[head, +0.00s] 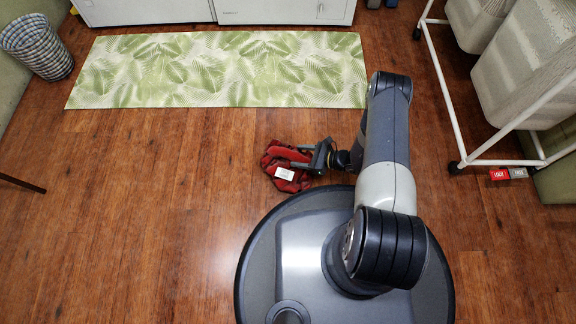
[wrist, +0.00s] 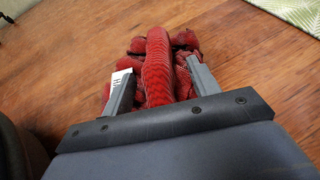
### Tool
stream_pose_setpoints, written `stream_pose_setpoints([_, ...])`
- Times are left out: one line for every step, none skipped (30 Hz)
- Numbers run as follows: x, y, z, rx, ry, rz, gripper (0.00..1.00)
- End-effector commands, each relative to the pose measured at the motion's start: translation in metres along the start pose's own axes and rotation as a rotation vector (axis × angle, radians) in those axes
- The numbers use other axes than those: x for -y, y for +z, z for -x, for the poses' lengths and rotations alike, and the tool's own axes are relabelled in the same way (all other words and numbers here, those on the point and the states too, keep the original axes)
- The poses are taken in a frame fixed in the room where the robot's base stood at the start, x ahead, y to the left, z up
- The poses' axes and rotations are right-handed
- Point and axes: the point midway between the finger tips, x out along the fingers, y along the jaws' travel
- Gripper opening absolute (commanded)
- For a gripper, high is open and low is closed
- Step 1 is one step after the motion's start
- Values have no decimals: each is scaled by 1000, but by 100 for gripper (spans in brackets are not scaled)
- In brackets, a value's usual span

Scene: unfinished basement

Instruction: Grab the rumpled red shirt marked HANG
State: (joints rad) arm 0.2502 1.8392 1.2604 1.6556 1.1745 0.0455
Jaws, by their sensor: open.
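The rumpled red shirt (head: 275,155) lies in a heap on the wooden floor, just ahead of my base. Whether the fingers touch the cloth I cannot tell.
A green leaf-patterned mat (head: 220,70) lies in front of white cabinets (head: 280,10). A checked basket (head: 38,48) stands at the far left. A wheeled white-framed laundry cart (head: 530,70) stands at the right. The floor left of the shirt is clear.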

Motion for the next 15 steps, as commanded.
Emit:
stream_pose_setpoints([-2,-5,-11,0,5,2,57])
stream_pose_setpoints([-3,-5,-15,0,4,1,57])
stream_pose_setpoints([-3,-4,-20,0,4,3,57])
stream_pose_setpoints([-2,-4,-23,0,4,3,57])
stream_pose_setpoints([-2,-3,-25,0,2,2,57])
stream_pose_setpoints([-2,-3,-28,0,3,2,57])
stream_pose_setpoints([-2,-2,-30,0,3,2,57])
stream_pose_setpoints([-2,-2,-31,0,2,2,57])
stream_pose_setpoints([-2,-2,-32,0,1,1,57])
stream_pose_setpoints([-2,-1,-32,0,0,1,57])
stream_pose_setpoints([-2,-1,-32,0,0,1,57])
stream_pose_setpoints([-2,-1,-32,0,0,1,57])
stream_pose_setpoints([-2,-1,-32,0,0,1,57])
stream_pose_setpoints([-2,-1,-32,0,0,1,57])
stream_pose_setpoints([-2,-1,-32,0,0,0,57])
